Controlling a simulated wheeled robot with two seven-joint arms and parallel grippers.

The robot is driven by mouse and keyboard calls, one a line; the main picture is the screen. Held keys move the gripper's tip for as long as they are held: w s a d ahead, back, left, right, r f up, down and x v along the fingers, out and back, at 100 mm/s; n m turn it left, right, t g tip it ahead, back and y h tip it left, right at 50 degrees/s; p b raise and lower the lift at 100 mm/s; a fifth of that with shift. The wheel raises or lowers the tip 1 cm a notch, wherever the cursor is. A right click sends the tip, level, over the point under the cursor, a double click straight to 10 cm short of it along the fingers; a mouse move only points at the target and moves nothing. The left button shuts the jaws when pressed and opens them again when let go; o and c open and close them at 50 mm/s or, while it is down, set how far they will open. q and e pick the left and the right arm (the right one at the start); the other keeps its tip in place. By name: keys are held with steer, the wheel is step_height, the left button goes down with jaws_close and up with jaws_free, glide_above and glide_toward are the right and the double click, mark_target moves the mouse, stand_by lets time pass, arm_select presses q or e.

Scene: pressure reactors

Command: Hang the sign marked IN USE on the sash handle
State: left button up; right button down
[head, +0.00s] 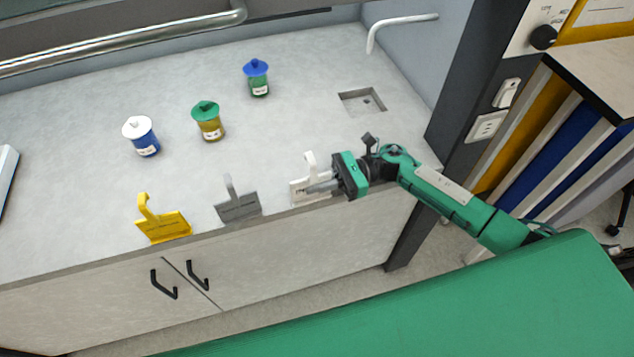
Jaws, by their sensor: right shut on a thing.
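A white sign (298,190) with a hook on top stands at the front edge of the worktop. My right gripper (318,187) reaches in from the right and is shut on this white sign. A grey sign (238,208) and a yellow sign (164,226), each with a hook, stand to its left along the same edge. The lettering on all three is too small to read. A metal bar (130,38), which looks like the sash handle, runs across the upper left, with no sign on it. My left gripper is not in view.
White-lidded (142,137), green-lidded (208,120) and blue-lidded (257,78) jars stand on the worktop (90,110) behind the signs. A small sink (362,101) and a bent tap (400,22) are at the back right. A dark post (470,80) with sockets stands right.

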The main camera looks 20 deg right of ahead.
steer(key=shift+f, duration=0.1)
steer(key=shift+f+b, duration=0.15)
steer(key=shift+b, duration=0.35)
steer(key=c, duration=1.6)
jaws_free()
steer(key=shift+o, duration=0.2)
